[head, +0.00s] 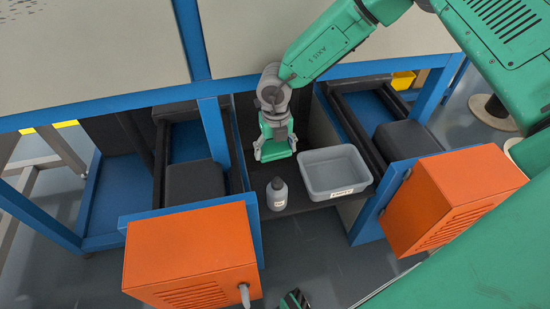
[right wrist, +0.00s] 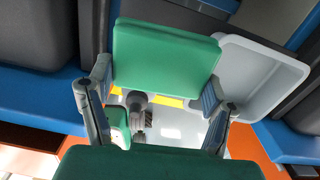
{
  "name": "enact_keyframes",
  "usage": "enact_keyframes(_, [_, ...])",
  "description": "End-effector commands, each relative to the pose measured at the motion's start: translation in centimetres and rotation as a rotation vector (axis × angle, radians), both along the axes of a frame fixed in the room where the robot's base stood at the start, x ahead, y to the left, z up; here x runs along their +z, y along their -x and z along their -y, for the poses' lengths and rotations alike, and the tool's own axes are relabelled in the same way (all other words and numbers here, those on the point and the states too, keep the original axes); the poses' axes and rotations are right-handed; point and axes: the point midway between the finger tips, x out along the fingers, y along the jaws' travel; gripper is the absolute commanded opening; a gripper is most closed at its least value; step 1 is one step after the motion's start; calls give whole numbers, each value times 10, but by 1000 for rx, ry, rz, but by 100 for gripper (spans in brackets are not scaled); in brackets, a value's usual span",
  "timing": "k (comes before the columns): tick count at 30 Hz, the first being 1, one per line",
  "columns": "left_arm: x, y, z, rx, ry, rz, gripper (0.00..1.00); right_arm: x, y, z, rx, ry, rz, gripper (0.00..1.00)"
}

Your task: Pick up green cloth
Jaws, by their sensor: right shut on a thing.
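The green cloth (head: 274,150) is a folded, flat-edged piece above the dark shelf, left of the grey bin. My right gripper (head: 274,152) hangs from the arm that comes in from the top right and is shut on the cloth. In the right wrist view the cloth (right wrist: 165,58) fills the space between the two grey fingers of my right gripper (right wrist: 155,92). Whether the cloth still touches the shelf cannot be told. I cannot identify my left gripper in either view.
The grey bin (head: 334,172) looks empty and stands right of the cloth; it also shows in the right wrist view (right wrist: 265,82). A grey bottle (head: 277,195) stands in front of the cloth. Orange boxes (head: 190,253) (head: 440,200) flank the shelf on blue frames (head: 212,130).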

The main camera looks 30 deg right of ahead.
Motion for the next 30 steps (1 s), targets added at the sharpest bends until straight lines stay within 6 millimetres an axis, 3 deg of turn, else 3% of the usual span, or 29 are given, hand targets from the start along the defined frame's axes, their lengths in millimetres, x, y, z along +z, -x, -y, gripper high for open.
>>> enact_keyframes(18, [32, 0, 0, 0, 0, 0, 37, -2, 98, 116, -4, 0, -5, 49])
enact_keyframes(24, [34, 0, 0, 0, 0, 0, 37, -3, 112, 134, -3, 2, -4, 49])
enact_keyframes(30, [35, 0, 0, 0, 0, 0, 37, -4, 115, 137, -1, 2, -4, 49])
